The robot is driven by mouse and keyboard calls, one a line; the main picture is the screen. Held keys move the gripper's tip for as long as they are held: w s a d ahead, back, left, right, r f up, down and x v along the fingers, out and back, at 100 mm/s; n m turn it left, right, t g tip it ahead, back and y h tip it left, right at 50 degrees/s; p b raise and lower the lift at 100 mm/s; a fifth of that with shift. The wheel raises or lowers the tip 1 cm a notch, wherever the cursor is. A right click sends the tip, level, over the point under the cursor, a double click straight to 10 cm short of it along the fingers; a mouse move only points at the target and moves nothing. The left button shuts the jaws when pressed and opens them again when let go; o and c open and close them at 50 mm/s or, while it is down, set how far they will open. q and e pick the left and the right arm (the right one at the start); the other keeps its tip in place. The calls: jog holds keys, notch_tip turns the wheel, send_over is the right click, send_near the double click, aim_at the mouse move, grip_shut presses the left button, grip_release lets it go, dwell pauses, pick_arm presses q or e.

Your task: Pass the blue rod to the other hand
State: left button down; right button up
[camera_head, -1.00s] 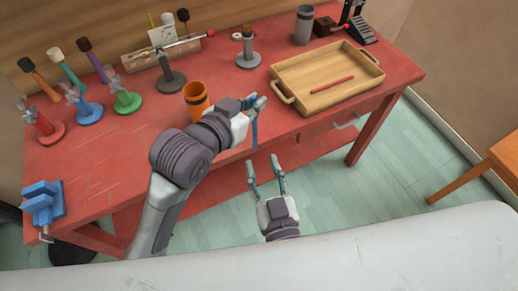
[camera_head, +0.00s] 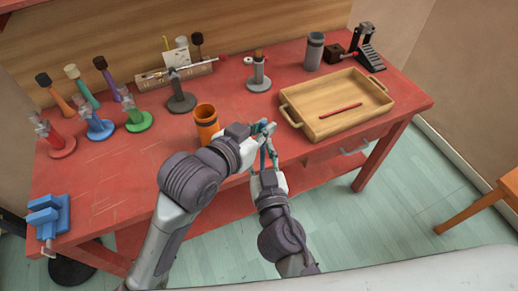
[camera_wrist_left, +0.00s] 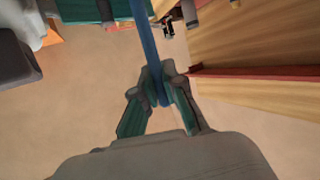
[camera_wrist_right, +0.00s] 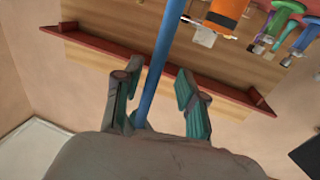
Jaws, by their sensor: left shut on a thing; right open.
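The blue rod is long and thin. In the left wrist view the rod (camera_wrist_left: 148,45) runs between the fingers of my left gripper (camera_wrist_left: 158,85), which is shut on it. In the right wrist view the rod (camera_wrist_right: 160,65) passes between the spread fingers of my right gripper (camera_wrist_right: 158,90), which is open around it. In the head view my left gripper (camera_head: 267,128) is over the front edge of the red bench, with my right gripper (camera_head: 269,153) just below it. The fingers hide most of the rod there.
On the red bench (camera_head: 110,190), an orange cup (camera_head: 207,124) stands close to my left gripper. A wooden tray (camera_head: 325,97) with a red stick (camera_head: 340,110) lies to the right. Several stands are at the back left; a blue vise (camera_head: 48,215) is at the left corner.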

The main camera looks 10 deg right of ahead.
grip_shut()
pick_arm(q)
jog(key=c, duration=1.2)
grip_release()
